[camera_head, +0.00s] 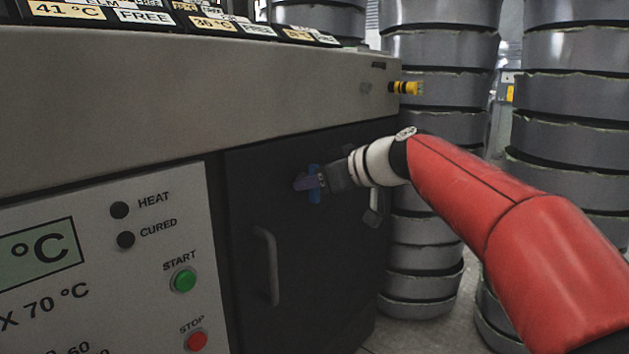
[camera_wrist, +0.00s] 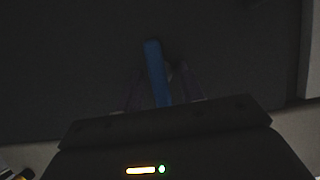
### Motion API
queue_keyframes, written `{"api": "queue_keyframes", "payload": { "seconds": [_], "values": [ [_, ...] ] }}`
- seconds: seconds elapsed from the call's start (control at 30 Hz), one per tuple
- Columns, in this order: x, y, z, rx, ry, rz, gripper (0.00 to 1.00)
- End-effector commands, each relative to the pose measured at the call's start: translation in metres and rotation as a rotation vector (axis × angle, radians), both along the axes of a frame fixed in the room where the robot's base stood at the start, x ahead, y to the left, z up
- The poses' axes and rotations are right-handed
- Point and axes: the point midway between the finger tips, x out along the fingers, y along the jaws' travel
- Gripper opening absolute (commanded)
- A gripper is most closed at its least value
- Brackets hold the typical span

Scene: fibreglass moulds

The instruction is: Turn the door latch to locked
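The latch is a blue bar (camera_head: 315,194) on the dark cabinet door (camera_head: 330,270), high up and right of the door handle. In the head view it looks roughly upright, partly hidden by my gripper. My gripper (camera_head: 306,182) is at the latch, with purple-tinted fingers in front of the door. In the wrist view the blue bar (camera_wrist: 155,72) lies between the two fingertips (camera_wrist: 160,74), tilted slightly. Dark gaps show on both sides of it, so the fingers look open around it. The picture is dim and contact cannot be made out.
A grey door handle (camera_head: 268,265) stands out below left of the latch. A small grey block (camera_head: 374,208) sits near the door's right edge. The control panel (camera_head: 110,285) is at left. Stacked grey moulds (camera_head: 440,130) stand at right, behind my arm.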

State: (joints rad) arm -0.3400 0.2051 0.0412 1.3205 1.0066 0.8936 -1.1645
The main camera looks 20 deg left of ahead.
Motion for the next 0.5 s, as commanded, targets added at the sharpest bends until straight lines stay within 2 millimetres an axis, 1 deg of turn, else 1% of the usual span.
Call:
{"api": "queue_keyframes", "payload": {
  "seconds": [0.27, 0.5],
  "values": [
    [0.0008, 0.0016, -0.001, 0.0, 0.001, 0.0, 0.38],
    [0.0007, 0.0014, -0.001, 0.0, 0.001, -0.001, 0.07]
  ]
}}
